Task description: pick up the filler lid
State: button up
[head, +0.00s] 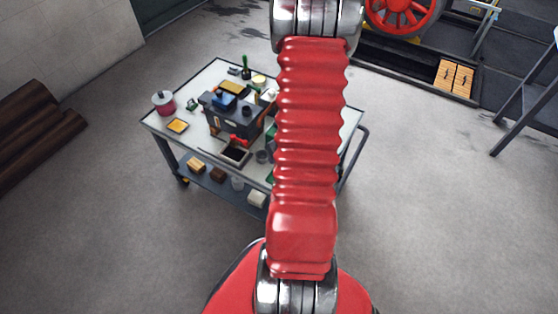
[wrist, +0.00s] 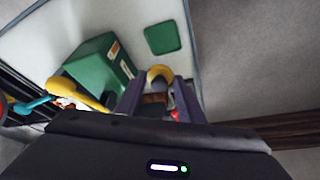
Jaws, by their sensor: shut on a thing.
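In the wrist view my gripper (wrist: 160,88) has its two purple-grey fingers closed on a small dark piece with a brown band (wrist: 155,100). I take this piece to be the filler lid; it is partly hidden by the fingers and the gripper body. A yellow rounded thing (wrist: 160,72) shows just past the fingertips; I cannot tell whether it touches them. In the head view my red arm hides the gripper. The dark model steam tram (head: 232,118) stands on the trolley there.
A green box (wrist: 92,66) and a green square (wrist: 162,38) lie near my gripper. The floor around the trolley is clear.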

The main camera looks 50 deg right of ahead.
notch_tip(320, 180, up, 16)
dwell(1.1)
jog(key=shift+f, duration=0.15)
dwell(0.3)
jog(key=w+a+f+n+y, duration=0.1)
jog(key=w+a+f+n, duration=0.1)
jog(key=w+a, duration=0.5)
jog(key=w+a+f+n+y, duration=0.1)
jog(key=w+a, duration=0.6)
jog(key=a, duration=1)
jog(key=w+a+f+n+y, duration=0.1)
jog(key=w+a+f+n, duration=0.3)
jog(key=w+a, duration=0.3)
jog(key=a, duration=0.5)
jog(key=shift+w+a+n, duration=0.3)
jog(key=shift+w+n, duration=0.1)
